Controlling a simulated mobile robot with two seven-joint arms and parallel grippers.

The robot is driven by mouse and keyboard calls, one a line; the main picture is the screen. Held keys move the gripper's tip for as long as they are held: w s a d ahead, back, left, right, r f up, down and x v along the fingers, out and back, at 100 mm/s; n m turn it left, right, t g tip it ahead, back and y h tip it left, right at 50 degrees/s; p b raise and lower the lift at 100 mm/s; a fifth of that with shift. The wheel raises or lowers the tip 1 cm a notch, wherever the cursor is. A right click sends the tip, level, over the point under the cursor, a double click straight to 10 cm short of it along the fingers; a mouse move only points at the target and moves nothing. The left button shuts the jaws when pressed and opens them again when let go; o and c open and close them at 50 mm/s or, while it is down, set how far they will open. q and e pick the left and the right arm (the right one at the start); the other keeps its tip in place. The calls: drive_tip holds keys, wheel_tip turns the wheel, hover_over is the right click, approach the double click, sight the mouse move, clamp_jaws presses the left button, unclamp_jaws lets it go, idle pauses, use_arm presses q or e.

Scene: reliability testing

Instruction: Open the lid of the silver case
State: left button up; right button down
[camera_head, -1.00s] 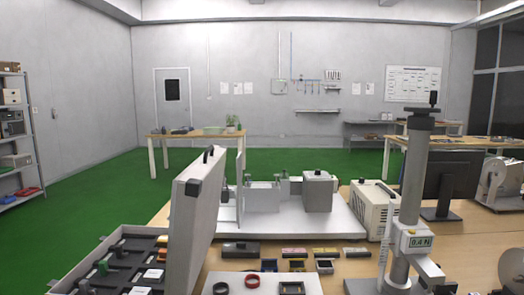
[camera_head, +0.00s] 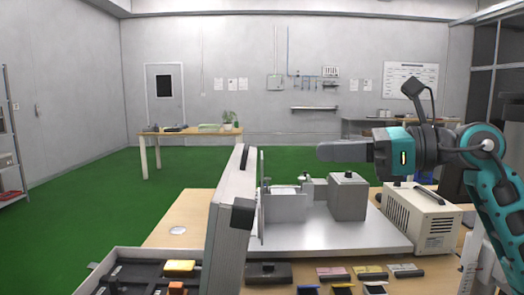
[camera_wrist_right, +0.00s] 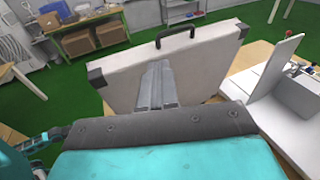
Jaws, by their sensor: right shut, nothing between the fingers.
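The silver case (camera_head: 92,279) stands at the lower left of the head view, with dark foam and small parts inside. Its lid (camera_head: 228,232) stands upright, swung open, with black corner pieces and a black handle (camera_head: 245,157). In the right wrist view the lid (camera_wrist_right: 190,63) shows its broad face, with the handle (camera_wrist_right: 176,35) on top. My right gripper (camera_head: 322,151) is shut and empty, raised above the table to the right of the lid and apart from it. Its fingers (camera_wrist_right: 156,68) show in front of the lid in the wrist view. My left gripper is not in view.
A grey test rig with a block (camera_head: 347,197) on a pale base plate stands right of the lid. A cream instrument box (camera_head: 420,218) is beside it. Small trays and parts (camera_head: 333,273) lie along the front. Bare table (camera_head: 185,215) shows left of the lid.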

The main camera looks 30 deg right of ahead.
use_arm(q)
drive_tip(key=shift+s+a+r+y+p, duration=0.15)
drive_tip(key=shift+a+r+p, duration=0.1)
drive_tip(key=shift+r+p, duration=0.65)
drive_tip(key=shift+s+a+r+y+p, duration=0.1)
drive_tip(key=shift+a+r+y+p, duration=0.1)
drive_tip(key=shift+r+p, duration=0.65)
use_arm(e)
drive_tip(key=x, duration=1.1)
drive_tip(key=shift+w+a, duration=0.15)
drive_tip(key=shift+w, duration=0.15)
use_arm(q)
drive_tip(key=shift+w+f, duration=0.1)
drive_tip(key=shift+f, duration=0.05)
